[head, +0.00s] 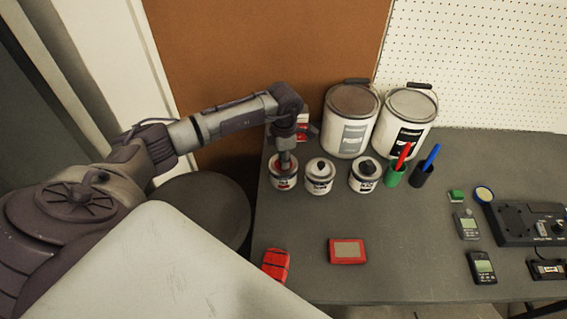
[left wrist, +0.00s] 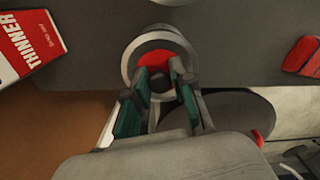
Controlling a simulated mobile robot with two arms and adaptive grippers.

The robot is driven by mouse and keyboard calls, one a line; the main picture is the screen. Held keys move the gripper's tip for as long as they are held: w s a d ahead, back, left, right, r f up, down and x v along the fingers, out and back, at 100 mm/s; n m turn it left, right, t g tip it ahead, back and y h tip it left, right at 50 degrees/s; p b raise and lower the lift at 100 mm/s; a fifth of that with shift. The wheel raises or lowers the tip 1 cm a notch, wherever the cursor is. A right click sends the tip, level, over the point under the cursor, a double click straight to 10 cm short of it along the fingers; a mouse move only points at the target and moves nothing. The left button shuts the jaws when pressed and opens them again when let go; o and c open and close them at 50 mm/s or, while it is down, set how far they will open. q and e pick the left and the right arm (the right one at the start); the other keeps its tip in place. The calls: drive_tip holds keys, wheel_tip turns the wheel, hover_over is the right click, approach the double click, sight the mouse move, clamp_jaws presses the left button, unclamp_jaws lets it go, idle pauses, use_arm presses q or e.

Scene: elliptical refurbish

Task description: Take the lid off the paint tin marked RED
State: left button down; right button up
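The leftmost small paint tin (head: 284,184) has a white body with red on its label; the marking is too small to read. My left gripper (head: 285,160) points down over its top and hides much of it. In the left wrist view the tin's grey rim (left wrist: 133,50) surrounds a red round surface; I cannot tell whether this is lid or paint. The left gripper's fingertips (left wrist: 161,72) are apart over that red area. No clear contact shows. My right gripper is not in view.
Two similar tins (head: 319,178) (head: 363,177) stand to the right, with green (head: 395,175) and dark (head: 421,176) pen cups. Two large buckets (head: 344,137) (head: 388,137) stand behind. A thinner can (left wrist: 28,45) is close by the gripper.

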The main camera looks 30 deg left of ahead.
use_arm(q)
drive_tip(key=shift+s+f, duration=0.3)
drive_tip(key=shift+f, duration=0.15)
drive_tip(key=shift+w+r, duration=0.1)
drive_tip(key=shift+r, duration=0.3)
drive_tip(key=r, duration=0.1)
drive_tip(key=r+b, duration=0.1)
drive_tip(key=shift+w+a+r, duration=0.15)
drive_tip(key=shift+w+r, duration=0.05)
drive_tip(key=shift+r, duration=0.15)
drive_tip(key=s+d+r+b, duration=0.2)
drive_tip(key=d+r, duration=0.5)
drive_tip(key=d, duration=0.5)
drive_tip(key=shift+r, duration=0.4)
